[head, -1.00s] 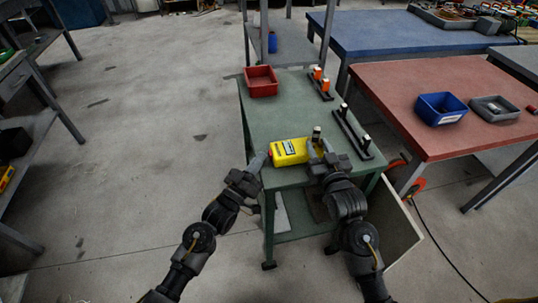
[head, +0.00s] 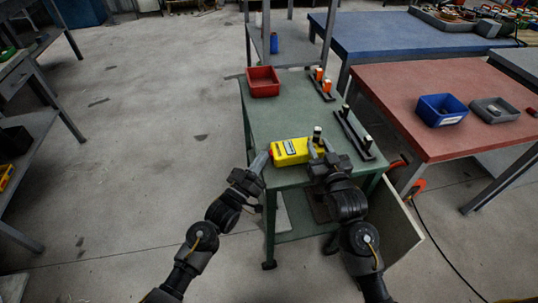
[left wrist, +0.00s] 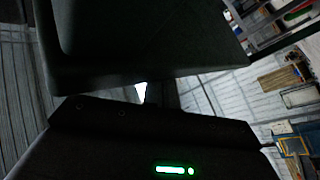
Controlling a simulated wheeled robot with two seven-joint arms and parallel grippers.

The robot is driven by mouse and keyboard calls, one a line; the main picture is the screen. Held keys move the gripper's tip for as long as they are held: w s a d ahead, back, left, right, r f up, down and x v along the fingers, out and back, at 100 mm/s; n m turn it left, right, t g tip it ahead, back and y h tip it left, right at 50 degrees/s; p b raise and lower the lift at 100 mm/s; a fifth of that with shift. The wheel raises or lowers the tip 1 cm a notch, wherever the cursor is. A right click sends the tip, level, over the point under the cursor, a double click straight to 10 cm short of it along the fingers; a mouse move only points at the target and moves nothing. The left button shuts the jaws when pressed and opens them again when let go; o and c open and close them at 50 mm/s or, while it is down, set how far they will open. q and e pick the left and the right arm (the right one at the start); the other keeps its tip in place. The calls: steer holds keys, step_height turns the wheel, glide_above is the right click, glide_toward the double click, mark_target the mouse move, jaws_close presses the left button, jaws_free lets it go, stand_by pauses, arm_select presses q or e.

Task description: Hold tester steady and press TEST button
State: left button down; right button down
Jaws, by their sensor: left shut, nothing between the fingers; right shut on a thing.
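My right gripper (head: 319,149) is shut on the tester's right end. My left gripper (head: 264,156) is shut and empty, its tips close to the tester's left end; I cannot tell if they touch. The left wrist view is dark, and the tester is not discernible there.
A red bin (head: 263,82) stands at the table's back left. Black racks (head: 354,135) lie along its right side, the rear one with orange pieces (head: 321,78). A red-topped table (head: 440,95) with a blue bin (head: 441,109) stands to the right. The table's middle is clear.

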arm_select(q)
steer(key=shift+s+d+f, duration=0.2)
steer(key=shift+s+d, duration=0.05)
steer(key=shift+d, duration=0.35)
arm_select(e)
steer(key=shift+a, duration=0.15)
arm_select(q)
steer(key=shift+f, duration=0.15)
steer(key=shift+s+a+f+g, duration=0.1)
steer(key=shift+a+f+g, duration=0.15)
steer(key=shift+f+g, duration=0.1)
arm_select(e)
steer(key=shift+w+d+f, duration=0.1)
steer(key=shift+d, duration=0.2)
arm_select(q)
steer(key=shift+a, duration=0.15)
steer(key=a, duration=0.5)
steer(key=shift+s+a+r, duration=0.1)
steer(key=shift+s+r, duration=0.05)
steer(key=shift+r, duration=0.15)
stand_by(0.9)
stand_by(0.4)
